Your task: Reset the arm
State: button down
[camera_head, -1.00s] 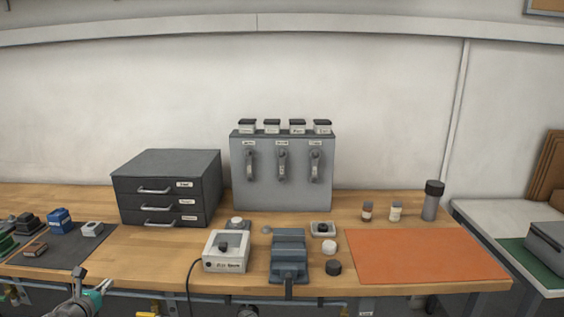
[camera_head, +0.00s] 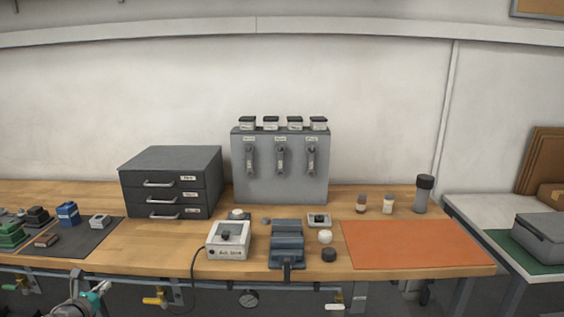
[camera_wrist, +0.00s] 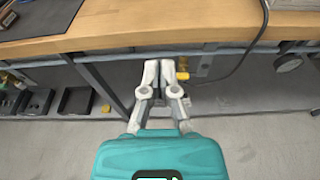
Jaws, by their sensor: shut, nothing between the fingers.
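My gripper (camera_wrist: 159,66) shows in the wrist view with its two grey fingers shut and nothing between them. It points at the space below the front edge of the wooden workbench (camera_wrist: 130,20). In the head view my gripper's teal part (camera_head: 98,290) shows at the bottom left, in front of and below the bench edge, and the fingertips are hard to make out there.
On the bench stand a dark drawer unit (camera_head: 170,182), a grey three-lever panel (camera_head: 281,180), a white switch box (camera_head: 228,240), a blue-grey vise (camera_head: 287,243) and an orange mat (camera_head: 415,244). A yellow-handled valve (camera_head: 155,300) and a gauge (camera_head: 249,299) sit below the edge.

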jog(key=w+d+f+m+g+h, duration=0.25)
jog(key=d+m, duration=0.35)
jog(key=d, duration=0.6)
jog(key=w+d+f+m+g+h, duration=0.1)
jog(key=w+d+f+m+g, duration=0.3)
jog(key=d, duration=0.9)
jog(key=w+d+f+m+g+h, duration=0.2)
jog(key=w+d+f+m, duration=0.15)
jog(key=d+m, duration=0.6)
jog(key=s+d+f+m+g+y, duration=0.2)
jog(key=s+d+m, duration=0.25)
jog(key=d, duration=0.55)
jog(key=s+d+f+m+g+y, duration=0.1)
jog(key=s+d+m+g+y, duration=0.2)
jog(key=d+m, duration=0.5)
jog(key=s+d+f+m+g, duration=0.25)
jog(key=s+d, duration=0.35)
jog(key=d, duration=0.6)
notch_tip(320, 180, up, 14)
jog(key=m+p, duration=0.1)
jog(key=p, duration=1.2)
jog(key=shift+d, duration=0.25)
